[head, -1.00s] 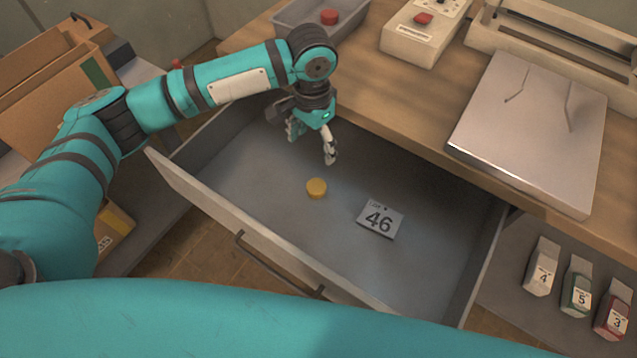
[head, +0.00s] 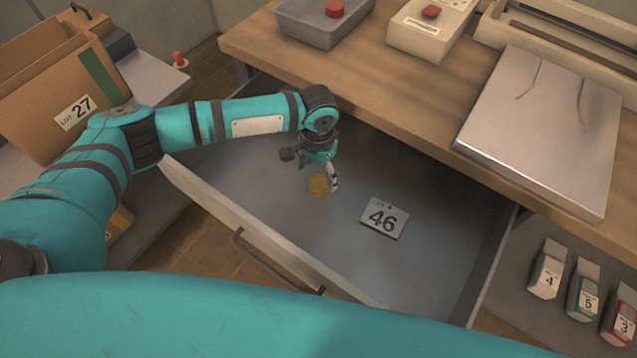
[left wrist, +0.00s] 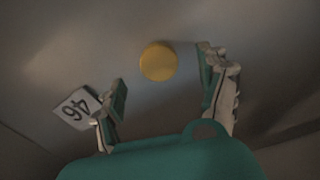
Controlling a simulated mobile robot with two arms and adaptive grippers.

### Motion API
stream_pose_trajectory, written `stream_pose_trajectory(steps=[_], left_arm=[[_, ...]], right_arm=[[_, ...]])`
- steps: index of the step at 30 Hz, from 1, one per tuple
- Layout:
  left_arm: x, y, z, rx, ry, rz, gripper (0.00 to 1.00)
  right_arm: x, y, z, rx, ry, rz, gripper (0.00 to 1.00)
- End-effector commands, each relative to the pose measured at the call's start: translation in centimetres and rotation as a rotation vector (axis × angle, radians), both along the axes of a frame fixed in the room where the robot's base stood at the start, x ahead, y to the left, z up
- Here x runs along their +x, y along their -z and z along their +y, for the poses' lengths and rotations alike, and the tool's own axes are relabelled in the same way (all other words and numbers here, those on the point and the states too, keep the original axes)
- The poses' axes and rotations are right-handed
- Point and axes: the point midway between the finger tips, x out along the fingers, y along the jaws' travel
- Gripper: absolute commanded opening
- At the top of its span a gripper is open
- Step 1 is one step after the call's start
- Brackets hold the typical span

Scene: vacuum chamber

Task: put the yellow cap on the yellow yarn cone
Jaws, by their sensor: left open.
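The yellow cap (head: 318,185) lies flat on the floor of the open grey drawer (head: 270,165). My left gripper (head: 322,180) is inside the drawer, above and close to the cap, and partly overlaps it in the head view. In the left wrist view the cap (left wrist: 158,62) shows ahead of and between the two open fingers (left wrist: 165,95), with nothing held. I cannot see a yellow yarn cone in either view. My right gripper is not in view.
A card marked 46 (head: 382,218) lies in the drawer right of the cap. The drawer's front wall (head: 240,225) and the wooden worktop (head: 400,110) bound the space. A grey tray (head: 318,30) with a red cap (head: 334,9) stands on top. Several numbered cartons (head: 547,275) are at lower right.

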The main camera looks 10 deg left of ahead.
Motion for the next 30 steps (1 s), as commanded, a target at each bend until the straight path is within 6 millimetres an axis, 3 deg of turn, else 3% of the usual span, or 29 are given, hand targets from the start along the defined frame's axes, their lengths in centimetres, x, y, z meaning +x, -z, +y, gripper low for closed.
stream_pose_trajectory(steps=[9, 17, 27, 30], left_arm=[[0.0, 4.3, -0.2, 0.001, 0.001, 0.002, 0.76], [0.0, 4.5, -0.2, 0.001, 0.001, 0.001, 0.76], [0.0, 4.5, -0.2, 0.001, 0.000, 0.001, 0.33], [0.0, 4.5, -0.2, 0.001, 0.000, 0.001, 0.31]], right_arm=[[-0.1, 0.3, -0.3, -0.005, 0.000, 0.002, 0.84], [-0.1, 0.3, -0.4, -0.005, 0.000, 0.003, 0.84], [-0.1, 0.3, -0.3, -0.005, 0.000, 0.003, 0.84], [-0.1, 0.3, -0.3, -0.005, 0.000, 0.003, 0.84]])
